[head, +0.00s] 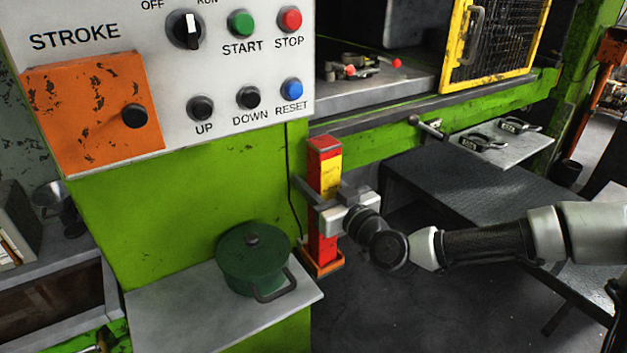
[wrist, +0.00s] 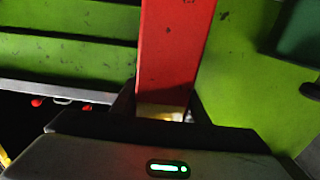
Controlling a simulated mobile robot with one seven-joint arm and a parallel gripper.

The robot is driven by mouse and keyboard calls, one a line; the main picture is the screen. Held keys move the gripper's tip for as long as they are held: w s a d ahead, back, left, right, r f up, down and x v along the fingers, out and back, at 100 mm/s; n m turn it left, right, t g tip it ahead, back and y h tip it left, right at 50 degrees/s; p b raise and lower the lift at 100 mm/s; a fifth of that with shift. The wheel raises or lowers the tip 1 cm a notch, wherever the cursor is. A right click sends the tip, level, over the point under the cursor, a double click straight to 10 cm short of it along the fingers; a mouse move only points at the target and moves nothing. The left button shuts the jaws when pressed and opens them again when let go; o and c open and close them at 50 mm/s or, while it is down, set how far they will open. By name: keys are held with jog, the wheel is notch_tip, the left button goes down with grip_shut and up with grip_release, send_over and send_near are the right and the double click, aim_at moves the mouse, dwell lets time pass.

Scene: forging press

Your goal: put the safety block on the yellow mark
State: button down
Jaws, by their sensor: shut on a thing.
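The safety block (head: 325,155) is a tall red post with a yellow band around its middle. It stands upright beside the green press column. My gripper (head: 326,205) is shut on it around the middle, reaching in from the right. The block's foot is at an orange holder (head: 323,265) low on the column; I cannot tell whether it rests in it. In the wrist view the red block (wrist: 173,50) rises from between my fingers (wrist: 160,118), with the yellow band at the jaws. I cannot make out the yellow mark in either view.
The control panel (head: 160,75) is up left of the block. A green pot (head: 253,262) stands on a shelf (head: 170,310) just left. The press bed (head: 385,90), with small red-tipped parts, lies behind, beside an open yellow mesh guard (head: 490,40). A tray (head: 500,148) and dark table (head: 440,185) are right.

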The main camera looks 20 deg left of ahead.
jog(key=c, duration=1)
grip_release()
jog(key=shift+f, duration=0.1)
jog(key=shift+c, duration=0.2)
